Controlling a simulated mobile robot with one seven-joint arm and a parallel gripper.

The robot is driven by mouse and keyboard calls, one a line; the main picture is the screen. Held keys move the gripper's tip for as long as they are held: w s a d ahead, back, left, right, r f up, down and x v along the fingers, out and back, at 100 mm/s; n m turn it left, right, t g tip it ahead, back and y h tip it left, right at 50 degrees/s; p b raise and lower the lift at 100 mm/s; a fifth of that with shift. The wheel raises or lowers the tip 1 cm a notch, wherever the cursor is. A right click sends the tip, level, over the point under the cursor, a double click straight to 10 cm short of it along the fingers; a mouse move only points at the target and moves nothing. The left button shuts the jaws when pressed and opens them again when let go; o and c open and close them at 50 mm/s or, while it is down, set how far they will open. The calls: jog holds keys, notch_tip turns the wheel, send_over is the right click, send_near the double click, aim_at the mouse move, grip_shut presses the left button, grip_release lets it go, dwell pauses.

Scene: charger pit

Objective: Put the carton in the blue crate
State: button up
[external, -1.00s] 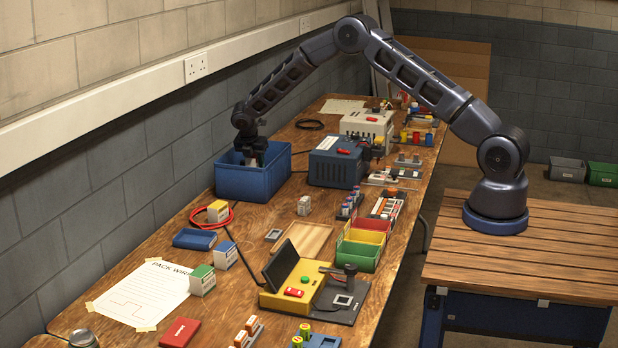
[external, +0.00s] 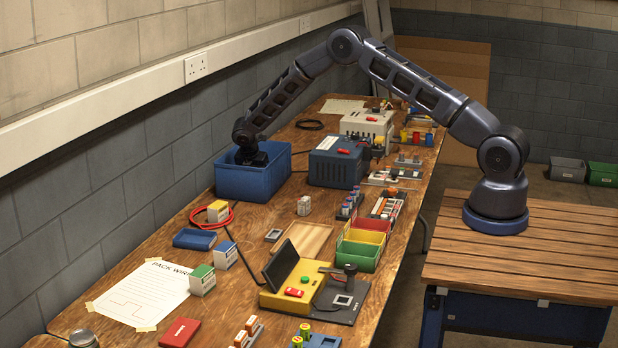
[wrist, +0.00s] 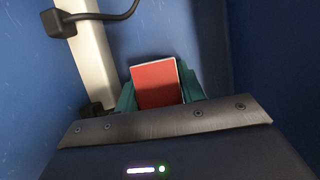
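The blue crate (external: 243,184) stands against the wall on the far left part of the bench. My gripper is lowered into it, so in the external view its fingers are hidden behind the crate's walls. In the wrist view the blue crate walls (wrist: 270,60) surround my gripper (wrist: 160,95). Its teal fingers sit against both sides of a carton (wrist: 158,84) with a red face, with no clear gap. I cannot tell whether the carton touches the crate floor.
Inside the crate, a pale bar (wrist: 92,60) with black ends and a black cable lies left of the carton. A dark blue power unit (external: 338,165) stands just right of the crate.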

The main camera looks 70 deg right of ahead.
jog(key=o, duration=0.3)
jog(key=shift+r, duration=0.1)
